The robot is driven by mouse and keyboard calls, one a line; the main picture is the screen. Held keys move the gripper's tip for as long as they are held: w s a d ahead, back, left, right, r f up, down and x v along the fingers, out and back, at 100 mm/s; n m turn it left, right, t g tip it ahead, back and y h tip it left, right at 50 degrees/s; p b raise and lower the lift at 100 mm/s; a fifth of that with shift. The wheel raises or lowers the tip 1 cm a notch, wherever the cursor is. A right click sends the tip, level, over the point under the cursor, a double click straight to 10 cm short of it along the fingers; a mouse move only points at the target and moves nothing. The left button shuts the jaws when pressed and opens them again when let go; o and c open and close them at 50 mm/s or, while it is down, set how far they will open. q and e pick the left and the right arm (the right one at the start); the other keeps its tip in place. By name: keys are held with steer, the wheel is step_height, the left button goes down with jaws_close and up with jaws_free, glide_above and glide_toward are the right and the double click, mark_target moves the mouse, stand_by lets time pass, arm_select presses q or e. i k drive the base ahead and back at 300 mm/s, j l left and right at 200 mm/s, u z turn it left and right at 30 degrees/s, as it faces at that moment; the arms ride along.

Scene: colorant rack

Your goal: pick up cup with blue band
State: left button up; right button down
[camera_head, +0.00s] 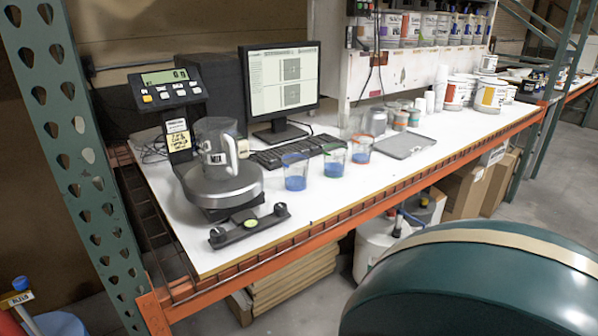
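The middle cup (334,162) has a green band, and the right cup (360,150) has an orange-red band. The left cup stands apart from the scale and just in front of the keyboard. Neither my left nor my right gripper is in view.
A scale (222,185) with a clear MIX jug (217,148) stands left of the cups. A keyboard (297,151) and monitor (282,82) are behind. A grey tray (403,146) lies to the right. A green rack post (75,150) rises at left.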

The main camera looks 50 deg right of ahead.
mark_target(295, 166)
steer(key=z, duration=1.65)
